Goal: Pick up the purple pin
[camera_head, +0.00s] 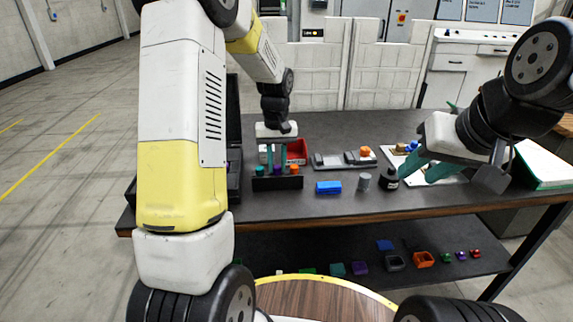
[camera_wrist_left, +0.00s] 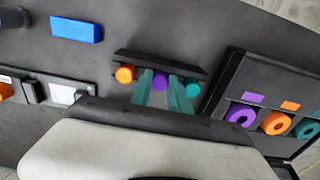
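The purple pin (camera_wrist_left: 159,80) stands in a dark rack (camera_wrist_left: 150,57), between an orange pin (camera_wrist_left: 125,74) and a teal pin (camera_wrist_left: 192,87). My left gripper (camera_wrist_left: 160,88) points at the rack, its teal fingers apart on either side of the purple pin; I cannot tell whether they touch it. In the head view my left gripper (camera_head: 277,160) is above the rack (camera_head: 277,184), and its fingers largely hide the purple pin. The orange pin (camera_head: 294,168) and teal pin (camera_head: 259,170) show beside it. My right gripper (camera_head: 430,167) is open and empty over the table's right side.
A dark case with purple (camera_wrist_left: 240,115), orange (camera_wrist_left: 276,123) and teal rings stands beside the rack. A red bin (camera_head: 297,151) is behind it. A blue block (camera_head: 328,187), grey cylinder (camera_head: 364,181) and black bottle (camera_head: 389,179) stand to the right.

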